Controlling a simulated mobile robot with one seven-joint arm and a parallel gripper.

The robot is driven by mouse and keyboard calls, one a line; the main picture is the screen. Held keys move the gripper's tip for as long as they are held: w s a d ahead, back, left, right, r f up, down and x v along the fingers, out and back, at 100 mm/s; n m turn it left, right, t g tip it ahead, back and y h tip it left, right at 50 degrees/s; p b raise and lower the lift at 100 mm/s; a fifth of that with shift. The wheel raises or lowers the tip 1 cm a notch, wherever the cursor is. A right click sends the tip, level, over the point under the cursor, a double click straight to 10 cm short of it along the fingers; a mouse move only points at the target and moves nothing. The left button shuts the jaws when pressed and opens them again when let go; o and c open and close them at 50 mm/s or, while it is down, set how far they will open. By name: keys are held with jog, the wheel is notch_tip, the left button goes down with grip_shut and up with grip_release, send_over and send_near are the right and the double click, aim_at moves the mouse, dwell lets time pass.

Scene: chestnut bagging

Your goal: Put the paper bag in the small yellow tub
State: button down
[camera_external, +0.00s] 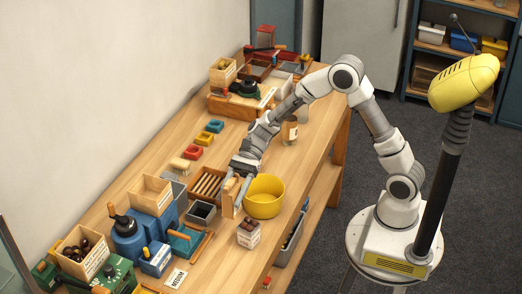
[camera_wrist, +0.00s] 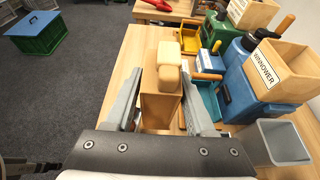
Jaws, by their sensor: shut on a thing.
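A tan paper bag (camera_external: 230,199) is between the fingers of my gripper (camera_external: 237,190), just left of the tub in the external view. The bag looks upright; I cannot tell whether it touches the bench. In the wrist view the bag (camera_wrist: 160,106) shows between the two grey fingers of my gripper (camera_wrist: 160,112), which is shut on it. The round yellow tub (camera_external: 264,201) stands on the bench near its front edge, right beside the gripper. Its inside is only partly visible, and I do not make it out in the wrist view.
A small box of dark chestnuts (camera_external: 248,237) stands in front of the tub. A slatted wooden tray (camera_external: 208,184) and a dark grey bin (camera_external: 202,214) lie to the left. The blue winnower (camera_external: 128,240) stands farther left. The bench's front edge is close on the right.

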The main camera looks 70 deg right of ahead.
jog(key=s+d+b, duration=0.3)
jog(key=d+b, duration=0.2)
jog(key=d, duration=1)
jog(key=b, duration=0.3)
send_over(263, 190)
jog(key=s+a, duration=0.2)
jog(key=a, duration=0.4)
jog(key=f, duration=1)
jog(key=shift+s+d+f, duration=0.1)
jog(key=shift+d+f, duration=0.1)
jog(key=shift+d, duration=0.05)
jog(key=shift+f, duration=0.1)
jog(key=c, duration=0.5)
grip_release()
